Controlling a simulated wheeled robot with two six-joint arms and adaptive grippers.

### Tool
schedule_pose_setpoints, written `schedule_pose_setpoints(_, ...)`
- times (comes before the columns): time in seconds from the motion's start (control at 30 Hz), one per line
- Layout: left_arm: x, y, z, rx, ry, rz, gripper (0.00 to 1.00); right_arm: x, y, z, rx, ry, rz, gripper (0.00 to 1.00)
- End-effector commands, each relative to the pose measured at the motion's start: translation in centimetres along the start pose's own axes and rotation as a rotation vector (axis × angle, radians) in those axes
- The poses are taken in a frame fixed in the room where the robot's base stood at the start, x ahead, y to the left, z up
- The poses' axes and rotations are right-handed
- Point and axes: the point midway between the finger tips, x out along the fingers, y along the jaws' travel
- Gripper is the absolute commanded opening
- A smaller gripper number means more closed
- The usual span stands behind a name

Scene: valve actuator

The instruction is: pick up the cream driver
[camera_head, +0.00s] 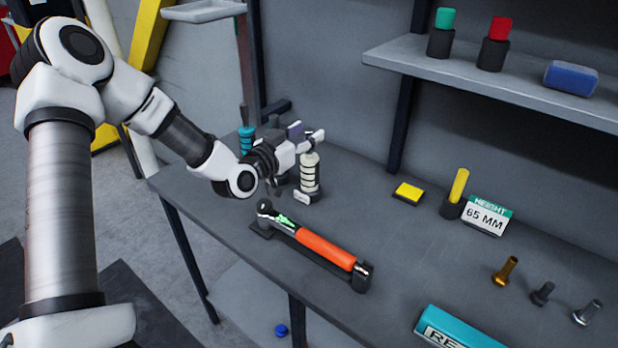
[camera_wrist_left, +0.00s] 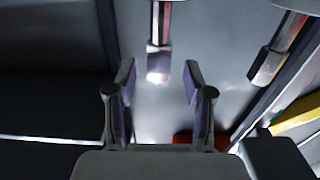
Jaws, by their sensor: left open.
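The cream driver (camera_head: 310,172) stands upright on the bench toward its left end, with its ribbed handle up and its lower end at a small dark holder with a pale label. My left gripper (camera_head: 312,138) reaches in from the left, just above and beside the top of the cream driver in the head view. Whether it touches the driver I cannot tell. In the left wrist view the two fingers (camera_wrist_left: 158,72) are spread apart, with nothing seen held between them. The cream driver cannot be made out in that view. My right gripper does not show.
A teal driver (camera_head: 246,139) stands behind my left wrist. A torque wrench (camera_head: 325,248) with an orange grip lies in front on the bench. A yellow block (camera_head: 408,192), a height sign (camera_head: 486,215) and several bolts stand to the right. A shelf (camera_head: 480,85) hangs above.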

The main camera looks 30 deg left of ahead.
Motion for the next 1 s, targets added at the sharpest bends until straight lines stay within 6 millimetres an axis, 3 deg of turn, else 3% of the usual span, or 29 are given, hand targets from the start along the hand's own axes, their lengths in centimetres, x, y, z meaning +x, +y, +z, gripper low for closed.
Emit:
schedule_pose_setpoints(0.1, 1.3, 0.1, 0.0, 0.001, -0.001, 0.001, 0.52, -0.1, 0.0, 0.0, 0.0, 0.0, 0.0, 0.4)
schedule_pose_setpoints(0.3, 1.4, 0.0, 0.0, -0.002, 0.001, 0.0, 0.52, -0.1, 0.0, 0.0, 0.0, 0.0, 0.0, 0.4)
schedule_pose_setpoints(0.33, 1.4, 0.0, 0.0, -0.002, 0.001, 0.0, 0.45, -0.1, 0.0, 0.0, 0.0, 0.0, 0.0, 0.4)
schedule_pose_setpoints(0.47, 1.4, 0.1, 0.0, -0.001, 0.001, 0.001, 0.0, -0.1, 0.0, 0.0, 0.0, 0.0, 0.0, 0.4)
schedule_pose_setpoints(0.87, 1.5, 0.0, -0.5, 0.0, 0.006, 0.0, 0.0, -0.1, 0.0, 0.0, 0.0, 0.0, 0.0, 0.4)
schedule_pose_setpoints(1.0, 1.5, 0.0, -2.1, 0.0, 0.01, 0.0, 0.0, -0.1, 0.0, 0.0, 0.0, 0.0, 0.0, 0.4)
